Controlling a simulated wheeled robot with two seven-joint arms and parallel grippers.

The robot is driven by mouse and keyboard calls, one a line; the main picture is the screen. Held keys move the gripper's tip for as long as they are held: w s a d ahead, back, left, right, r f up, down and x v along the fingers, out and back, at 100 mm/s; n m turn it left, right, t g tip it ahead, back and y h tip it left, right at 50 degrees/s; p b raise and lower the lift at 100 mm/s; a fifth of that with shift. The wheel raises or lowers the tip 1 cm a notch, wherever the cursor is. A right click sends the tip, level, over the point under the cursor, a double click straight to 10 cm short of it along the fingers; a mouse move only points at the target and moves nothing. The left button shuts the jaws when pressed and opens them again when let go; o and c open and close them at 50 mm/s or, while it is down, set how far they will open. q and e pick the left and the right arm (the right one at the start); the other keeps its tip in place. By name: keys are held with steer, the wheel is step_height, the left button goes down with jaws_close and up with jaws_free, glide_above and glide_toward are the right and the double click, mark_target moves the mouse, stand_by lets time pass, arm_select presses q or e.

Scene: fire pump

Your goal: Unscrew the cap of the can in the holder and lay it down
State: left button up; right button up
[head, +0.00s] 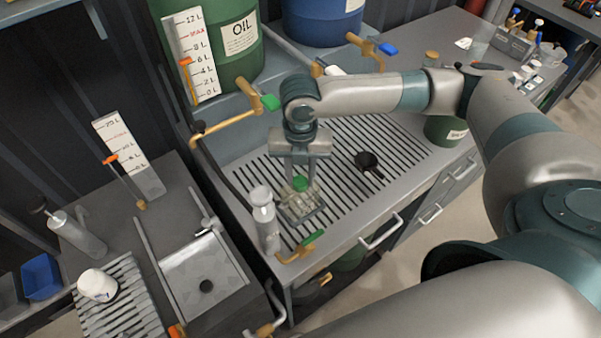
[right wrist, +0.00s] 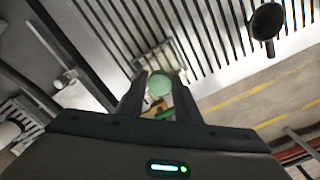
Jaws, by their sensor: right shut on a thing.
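My right gripper (head: 298,180) points down over the slatted metal worktop and is shut on a green cap (head: 300,184). In the right wrist view the cap (right wrist: 160,84) sits between the two fingertips (right wrist: 160,95). The holder (head: 303,213) is a small, pale, square frame on the slats right below the gripper. It also shows beyond the fingers in the right wrist view (right wrist: 146,60). The can is mostly hidden by the fingers and cap. I cannot tell whether the cap still touches it. My left gripper is not in view.
A grey-white bottle (head: 264,215) stands close left of the holder. A black, handled object (head: 368,162) lies to the right on the slats. A valve with a green handle (head: 312,238) is at the front edge. Bare slats (head: 405,150) lie farther right.

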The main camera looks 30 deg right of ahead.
steer(key=shift+r+n+p, duration=0.1)
steer(key=shift+n+p, duration=0.35)
steer(key=shift+n, duration=0.75)
steer(key=shift+d+n, duration=0.1)
steer(key=shift+n, duration=0.4)
steer(key=shift+s, duration=0.1)
